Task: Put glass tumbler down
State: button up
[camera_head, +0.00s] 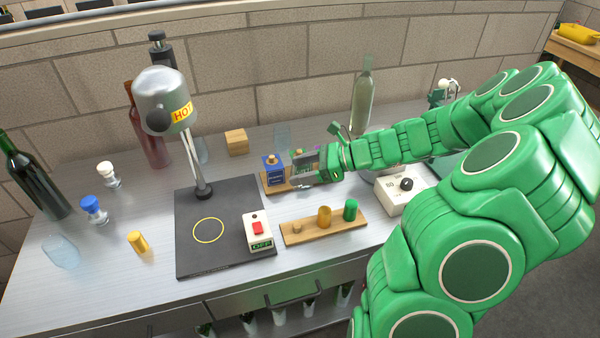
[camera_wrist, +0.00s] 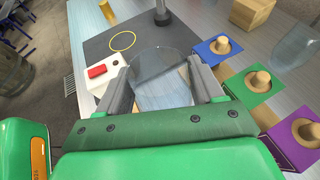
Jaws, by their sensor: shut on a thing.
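My gripper (camera_wrist: 160,90) is shut on a clear glass tumbler (camera_wrist: 160,68), which sits between the two fingers in the wrist view. In the head view my gripper (camera_head: 305,162) is over the wooden rack with a blue box (camera_head: 274,170), and I cannot make out the held tumbler there. The wrist view does not show whether the tumbler's base touches anything. Another bluish clear glass (camera_head: 60,252) is at the worktop's left front, and a faint clear glass (camera_head: 282,134) is at the back.
A black mat (camera_head: 222,262) with a yellow ring (camera_head: 208,230) carries a HOT-labelled lamp (camera_head: 165,98) and a red-switch box (camera_head: 257,232). A wooden peg board (camera_head: 325,232) lies in front. Bottles (camera_head: 362,98) stand at the back. The steel worktop's left front has free room.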

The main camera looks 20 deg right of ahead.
jog(key=s+r, duration=0.6)
jog(key=s, duration=0.4)
jog(key=shift+s+a, duration=0.25)
jog(key=shift+a, duration=0.15)
